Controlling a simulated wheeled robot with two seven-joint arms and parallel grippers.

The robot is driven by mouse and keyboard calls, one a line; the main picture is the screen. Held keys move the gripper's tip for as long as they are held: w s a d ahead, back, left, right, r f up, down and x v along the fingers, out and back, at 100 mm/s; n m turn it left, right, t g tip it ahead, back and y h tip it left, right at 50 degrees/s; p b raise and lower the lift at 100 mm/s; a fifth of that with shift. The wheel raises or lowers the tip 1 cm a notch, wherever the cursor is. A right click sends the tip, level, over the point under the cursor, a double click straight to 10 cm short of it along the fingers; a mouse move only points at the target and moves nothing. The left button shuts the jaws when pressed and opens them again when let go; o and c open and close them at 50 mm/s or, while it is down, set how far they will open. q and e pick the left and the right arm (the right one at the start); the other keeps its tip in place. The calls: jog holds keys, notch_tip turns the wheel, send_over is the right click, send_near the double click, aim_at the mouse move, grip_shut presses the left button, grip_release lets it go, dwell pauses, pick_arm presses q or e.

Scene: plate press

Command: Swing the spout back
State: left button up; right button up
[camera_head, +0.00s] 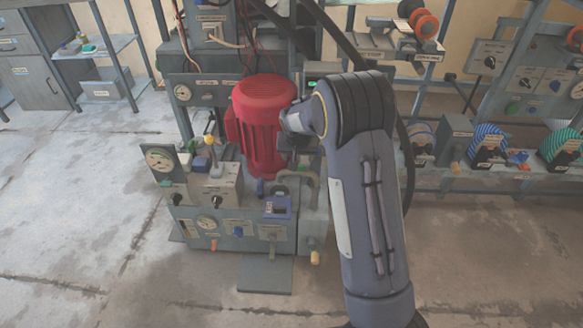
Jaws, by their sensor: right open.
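A grey curved pipe, which looks like the spout (307,179), arches at the front of the press machine just below the red motor (263,120). My right arm reaches in from the lower right and bends at the elbow beside the motor. My right gripper (287,155) is small, dark and partly hidden by the arm. It is open, just above the curved pipe and close to the motor's right side. I cannot tell whether it touches the pipe. My left gripper is not in view.
The press's front panel (236,229) carries gauges, knobs and a small blue box (277,207). A grey foot plate (265,275) lies on the floor before it. Racks with cable coils (488,143) stand at right, a blue-grey shelf (104,45) at left. The concrete floor at left is clear.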

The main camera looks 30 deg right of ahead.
jog(key=b+x, duration=0.1)
jog(key=x, duration=0.6)
jog(key=shift+s+f, duration=0.1)
jog(key=shift+f, duration=0.1)
grip_shut()
